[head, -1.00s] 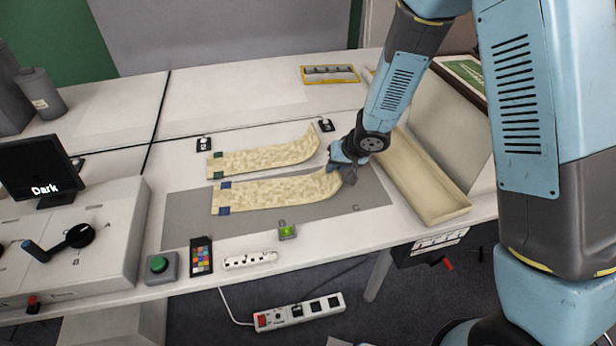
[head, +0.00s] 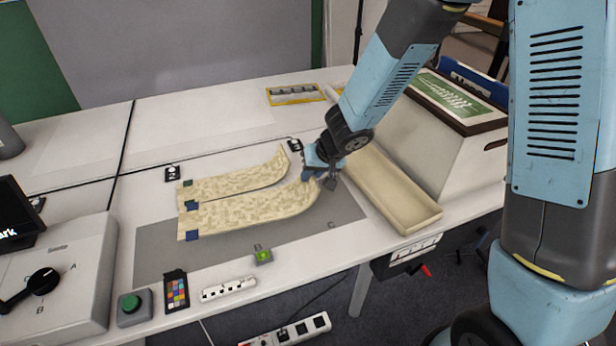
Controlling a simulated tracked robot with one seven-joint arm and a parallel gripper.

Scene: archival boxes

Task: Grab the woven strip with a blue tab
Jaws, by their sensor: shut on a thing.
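The woven strip with blue tabs (head: 250,211) is cream coloured and lies on the grey mat (head: 150,262), with two dark blue tabs (head: 192,236) at its left end. Its right end curves up to my gripper (head: 322,182). My gripper is shut on that right end, and its fingers hide part of the tip. A second woven strip (head: 230,184), with a green tab (head: 187,183) at its left end, lies just behind it and also curves up at its right end.
A long cream tray (head: 392,192) stands right of my gripper, beside a pale box. The back table is mostly clear.

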